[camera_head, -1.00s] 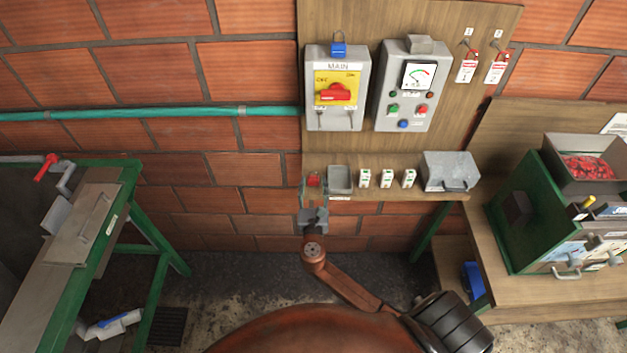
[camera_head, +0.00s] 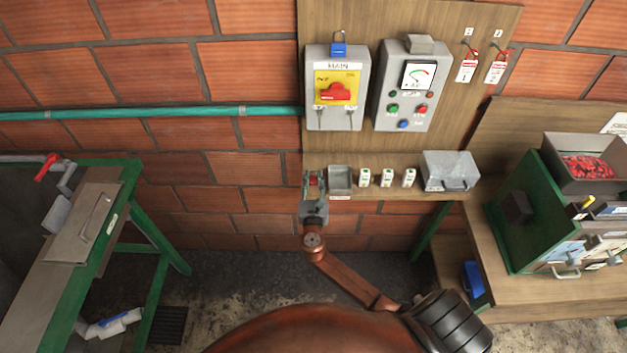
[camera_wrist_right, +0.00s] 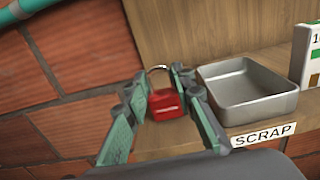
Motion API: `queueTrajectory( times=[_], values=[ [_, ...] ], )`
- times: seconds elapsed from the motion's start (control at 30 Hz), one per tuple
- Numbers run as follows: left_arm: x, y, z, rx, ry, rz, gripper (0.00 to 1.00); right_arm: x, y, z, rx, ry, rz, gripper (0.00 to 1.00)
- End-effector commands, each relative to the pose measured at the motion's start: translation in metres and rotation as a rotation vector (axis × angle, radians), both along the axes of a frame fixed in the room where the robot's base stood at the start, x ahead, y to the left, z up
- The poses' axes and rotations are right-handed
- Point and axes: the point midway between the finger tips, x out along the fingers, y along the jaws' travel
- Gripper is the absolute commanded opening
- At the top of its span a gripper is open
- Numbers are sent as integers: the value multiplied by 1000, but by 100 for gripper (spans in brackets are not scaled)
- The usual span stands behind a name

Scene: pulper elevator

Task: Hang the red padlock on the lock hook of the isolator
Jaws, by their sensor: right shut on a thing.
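The red padlock (camera_wrist_right: 166,104) stands at the left end of the wooden shelf, shackle up. It shows small in the head view (camera_head: 314,181). My right gripper (camera_wrist_right: 164,92) has its fingers on both sides of the padlock and is shut on it; it also shows in the head view (camera_head: 314,182). The isolator is the grey MAIN box (camera_head: 314,88) on the board above, with a red handle (camera_head: 336,93) on a yellow plate. Small dark fittings sit below the plate; I cannot tell which is the lock hook. My left gripper is not in view.
A metal scrap tray (camera_wrist_right: 248,92) stands close right of the padlock. White labelled boxes (camera_head: 387,178) and a grey case (camera_head: 450,171) follow along the shelf (camera_head: 420,192). A grey meter box (camera_head: 386,100) hangs right of the isolator. The wall left of the shelf is clear below a teal pipe (camera_head: 150,112).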

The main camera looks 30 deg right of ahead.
Motion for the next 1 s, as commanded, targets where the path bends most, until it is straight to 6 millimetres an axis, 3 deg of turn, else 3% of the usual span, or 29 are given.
queueTrajectory(
  times=[0.1, 0.57, 0.73, 1.0],
  values=[
    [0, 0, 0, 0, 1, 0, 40, 0, 0, 0, 0, 0, 0, 0],
    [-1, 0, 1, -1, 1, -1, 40, 0, 0, 9, 1, -3, 0, 0],
    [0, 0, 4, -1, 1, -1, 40, 0, 1, 37, 3, -7, 1, 0],
    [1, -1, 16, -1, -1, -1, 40, -49, 24, 97, 6, -5, 1, 0]
  ],
)
